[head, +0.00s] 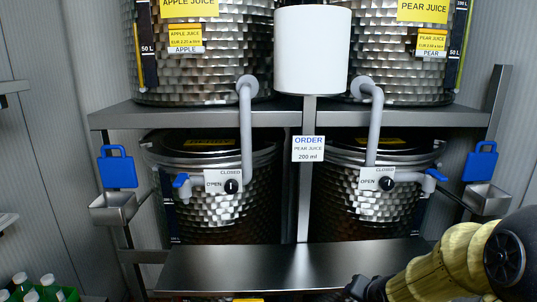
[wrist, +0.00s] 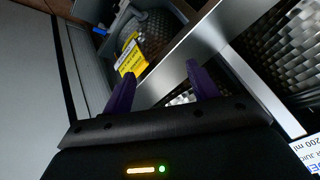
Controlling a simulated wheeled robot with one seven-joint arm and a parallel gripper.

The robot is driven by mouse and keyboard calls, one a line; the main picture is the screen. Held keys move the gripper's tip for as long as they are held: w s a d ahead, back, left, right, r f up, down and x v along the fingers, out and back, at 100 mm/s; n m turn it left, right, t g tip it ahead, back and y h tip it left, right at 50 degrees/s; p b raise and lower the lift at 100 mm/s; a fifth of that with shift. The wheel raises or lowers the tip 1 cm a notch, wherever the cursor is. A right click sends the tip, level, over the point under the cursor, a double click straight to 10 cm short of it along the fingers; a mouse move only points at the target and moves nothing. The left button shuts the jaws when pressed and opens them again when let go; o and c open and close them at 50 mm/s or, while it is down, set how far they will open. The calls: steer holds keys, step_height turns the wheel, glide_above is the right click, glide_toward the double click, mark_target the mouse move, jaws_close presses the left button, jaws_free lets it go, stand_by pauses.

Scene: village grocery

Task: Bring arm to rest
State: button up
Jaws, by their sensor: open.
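My arm (head: 445,268) shows at the lower right of the head view, with yellowish links and a dark joint, reaching left in front of the steel shelf. The dark part at its left end is cut off by the bottom edge. In the wrist view my gripper (wrist: 158,84) has two purple fingers standing apart, with nothing between them. The fingers point toward a metal rail and a drum with a yellow label (wrist: 130,55); I cannot tell the distance.
A steel shelf (head: 290,268) lies across the lower middle. Steel juice drums (head: 240,205) with grey pipes and taps stand behind it. An order sign (head: 308,149) reads pear juice, 200 ml. Small metal trays (head: 113,210) stick out at both sides. Bottles (head: 48,290) stand lower left.

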steer(key=s+a+f+n+g+b, duration=0.1)
steer(key=s+a+f+n+g, duration=0.2)
steer(key=s, duration=1)
steer(key=a+n+g, duration=0.2)
steer(key=a+n, duration=0.1)
steer(key=a, duration=0.1)
steer(key=shift+s+a+f+n, duration=0.15)
steer(key=shift+s+a+n, duration=0.15)
steer(key=shift+s+n, duration=0.1)
